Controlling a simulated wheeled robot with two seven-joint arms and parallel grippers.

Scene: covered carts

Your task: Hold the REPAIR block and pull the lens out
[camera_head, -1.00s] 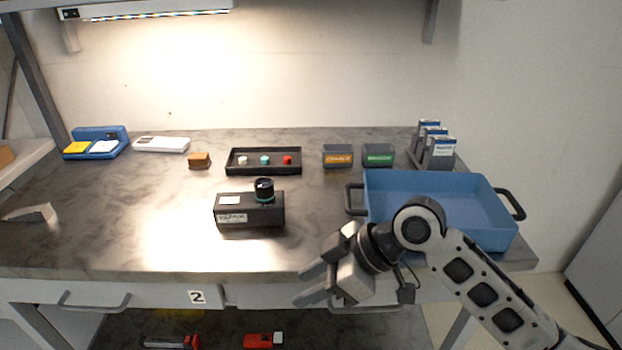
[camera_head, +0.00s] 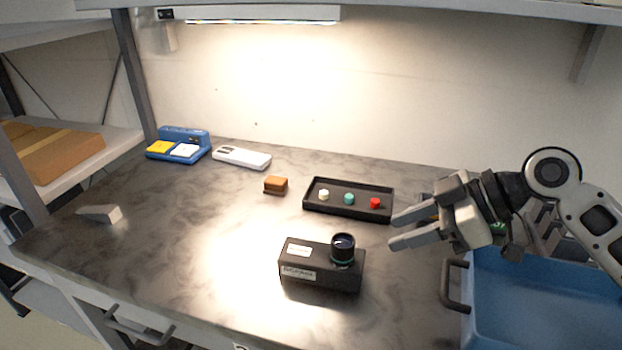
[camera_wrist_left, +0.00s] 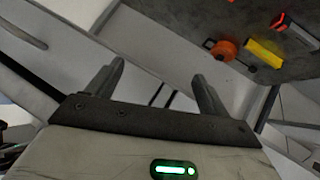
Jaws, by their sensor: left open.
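The black REPAIR block (camera_head: 320,276) lies on the grey bench in the head view, with white labels on its top and front. The dark round lens (camera_head: 343,246) stands upright at the right end of its top, with a teal ring around its base. My right gripper (camera_head: 394,231) is to the right of the block and apart from it, its two fingers spread and pointing left with nothing between them. My left gripper (camera_wrist_left: 158,72) shows in the left wrist view, open and empty. I cannot make out the block in that view.
A black tray (camera_head: 330,208) with three small knobs is behind the block. A blue bin (camera_head: 540,310) stands at right, beneath my right arm. An orange-brown block (camera_head: 275,184), a white device (camera_head: 241,157) and a blue case (camera_head: 190,138) sit farther back. The bench left of the block is mostly clear.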

